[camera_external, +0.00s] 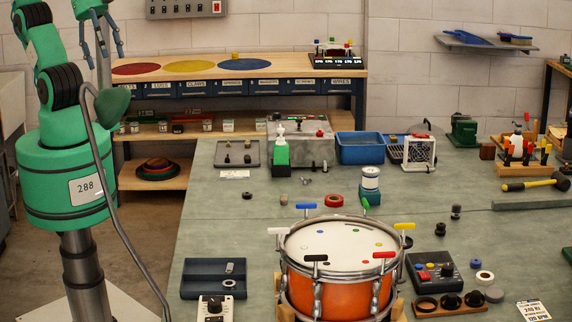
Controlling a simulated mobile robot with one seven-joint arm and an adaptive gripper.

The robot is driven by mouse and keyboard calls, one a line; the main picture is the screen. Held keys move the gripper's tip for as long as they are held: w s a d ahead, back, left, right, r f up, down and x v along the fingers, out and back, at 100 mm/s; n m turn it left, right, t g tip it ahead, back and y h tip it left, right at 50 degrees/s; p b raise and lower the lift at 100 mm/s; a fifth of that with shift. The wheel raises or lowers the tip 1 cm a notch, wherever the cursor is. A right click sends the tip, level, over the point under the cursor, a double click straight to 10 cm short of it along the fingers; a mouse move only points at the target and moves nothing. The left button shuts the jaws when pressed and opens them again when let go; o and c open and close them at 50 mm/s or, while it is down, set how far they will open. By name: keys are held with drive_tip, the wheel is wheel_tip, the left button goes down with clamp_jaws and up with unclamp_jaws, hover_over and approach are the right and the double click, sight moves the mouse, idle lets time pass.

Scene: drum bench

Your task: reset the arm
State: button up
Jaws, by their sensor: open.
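My green arm stands at the left, beside the bench, with its upper links cut off by the top edge. My gripper (103,52) hangs from the top edge at the upper left, its blue-grey fingers spread apart. It is open and I see nothing between the fingers. It is well away from the orange drum (325,287) on the bench (235,215). The drum has a white head with small coloured dots and several coloured T-handled keys around its rim.
A blue tray (205,290) and a small meter (214,309) lie left of the drum. A control box (433,272) is to its right. A blue bin (360,149) and a tool rack (525,155) stand farther back. A shelf unit (285,66) is behind.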

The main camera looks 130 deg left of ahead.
wheel_tip(320, 180, down, 10)
drive_tip(key=b, duration=0.9)
drive_tip(key=shift+r, duration=0.15)
idle(0.7)
